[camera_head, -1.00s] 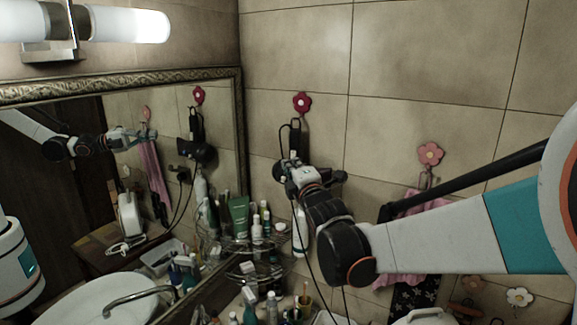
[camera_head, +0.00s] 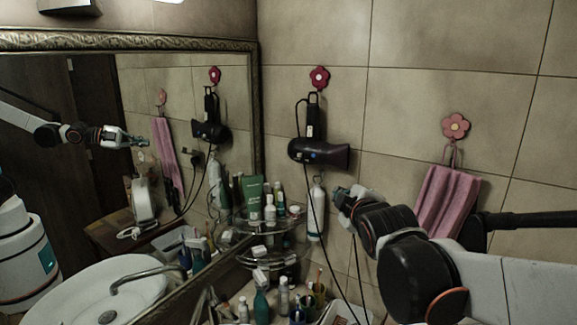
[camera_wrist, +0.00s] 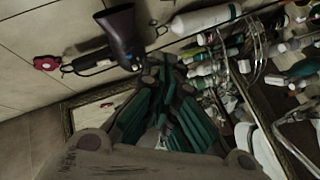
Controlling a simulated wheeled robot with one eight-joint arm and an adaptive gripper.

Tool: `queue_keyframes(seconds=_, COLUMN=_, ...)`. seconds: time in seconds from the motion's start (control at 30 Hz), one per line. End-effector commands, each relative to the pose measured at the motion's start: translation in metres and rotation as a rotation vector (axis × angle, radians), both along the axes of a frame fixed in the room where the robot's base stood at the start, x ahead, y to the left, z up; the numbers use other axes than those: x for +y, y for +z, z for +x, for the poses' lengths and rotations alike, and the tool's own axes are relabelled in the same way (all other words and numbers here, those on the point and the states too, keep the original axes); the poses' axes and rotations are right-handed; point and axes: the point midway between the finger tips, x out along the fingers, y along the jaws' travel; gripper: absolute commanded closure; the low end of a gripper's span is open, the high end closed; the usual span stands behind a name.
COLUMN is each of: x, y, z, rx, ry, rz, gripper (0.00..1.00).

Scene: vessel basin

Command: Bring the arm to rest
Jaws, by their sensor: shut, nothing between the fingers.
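My gripper (camera_head: 342,196) is at the end of my arm, to the right of centre in the head view. It is below and a little right of a dark hair dryer (camera_head: 318,150) and apart from the wall things. In the wrist view its green-lined fingers (camera_wrist: 163,72) come together at the tips, shut and empty. The hair dryer (camera_wrist: 122,38) shows just above the fingertips there. My forearm reaches in from the lower right, and its elbow side is cut off by the picture edge.
The hair dryer hangs by a red flower hook (camera_head: 319,78). A pink towel (camera_head: 445,205) hangs behind my arm. A wire corner shelf (camera_head: 262,228) holds several bottles. A white sink (camera_head: 85,300) and a framed mirror (camera_head: 256,120) are at left.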

Motion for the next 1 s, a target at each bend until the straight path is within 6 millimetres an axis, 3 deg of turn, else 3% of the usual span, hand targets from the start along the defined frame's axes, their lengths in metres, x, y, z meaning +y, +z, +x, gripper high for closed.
queue_keyframes(seconds=0.03, x=-0.010, y=-0.032, z=-0.019, rx=0.050, ry=-0.036, rz=0.064, gripper=1.00)
queue_keyframes(seconds=0.3, x=-0.047, y=-0.151, z=-0.122, rx=0.325, ry=-0.273, rz=0.439, gripper=1.00)
queue_keyframes(seconds=0.5, x=-0.062, y=-0.245, z=-0.204, rx=0.502, ry=-0.485, rz=0.694, gripper=1.00)
queue_keyframes(seconds=0.6, x=-0.065, y=-0.282, z=-0.238, rx=0.570, ry=-0.582, rz=0.792, gripper=1.00)
queue_keyframes(seconds=0.7, x=-0.066, y=-0.307, z=-0.262, rx=0.617, ry=-0.654, rz=0.862, gripper=1.00)
queue_keyframes(seconds=0.8, x=-0.067, y=-0.320, z=-0.276, rx=0.643, ry=-0.699, rz=0.902, gripper=1.00)
queue_keyframes(seconds=1.0, x=-0.067, y=-0.323, z=-0.281, rx=0.652, ry=-0.715, rz=0.916, gripper=1.00)
